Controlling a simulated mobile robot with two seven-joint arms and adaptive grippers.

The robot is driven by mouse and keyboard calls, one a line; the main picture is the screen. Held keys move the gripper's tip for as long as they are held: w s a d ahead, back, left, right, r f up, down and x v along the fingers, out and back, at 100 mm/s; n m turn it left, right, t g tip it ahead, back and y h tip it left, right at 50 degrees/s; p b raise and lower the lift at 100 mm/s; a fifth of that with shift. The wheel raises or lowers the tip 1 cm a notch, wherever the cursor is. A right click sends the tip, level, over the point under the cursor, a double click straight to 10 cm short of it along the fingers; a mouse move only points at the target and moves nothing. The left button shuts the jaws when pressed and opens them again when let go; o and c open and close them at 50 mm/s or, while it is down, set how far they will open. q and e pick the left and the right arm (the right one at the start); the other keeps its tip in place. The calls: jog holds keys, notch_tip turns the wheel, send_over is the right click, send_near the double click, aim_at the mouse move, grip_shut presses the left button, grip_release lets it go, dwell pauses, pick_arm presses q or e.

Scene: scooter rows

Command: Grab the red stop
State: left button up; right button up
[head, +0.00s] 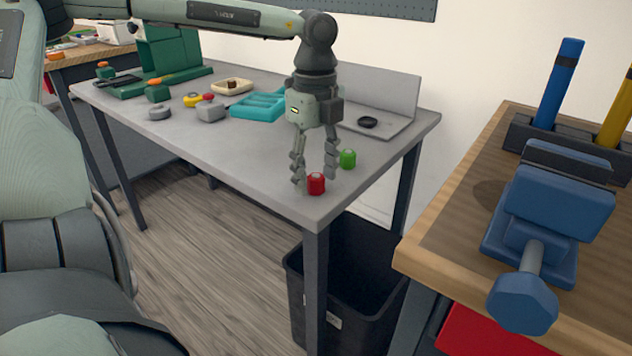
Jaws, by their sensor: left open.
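The red stop (316,184) is a small red cylinder standing on the grey table (240,155) near its front right corner. A similar green cylinder (348,159) stands a little behind it and to the right. My left gripper (315,183) points down over the table with its fingers spread open. In this view its fingertips lie on either side of the red stop's upper part; I cannot tell whether they touch it. My right gripper is not in view.
A teal tray (259,106), a grey block (211,113) and green equipment (170,55) stand farther back on the table. A black bin (350,290) is below the table's right end. A wooden bench (450,220) with a blue vise (555,215) stands at right.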

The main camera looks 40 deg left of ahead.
pick_arm(q)
jog(key=shift+c, duration=0.6)
jog(key=c, duration=0.9)
jog(key=shift+r, duration=0.1)
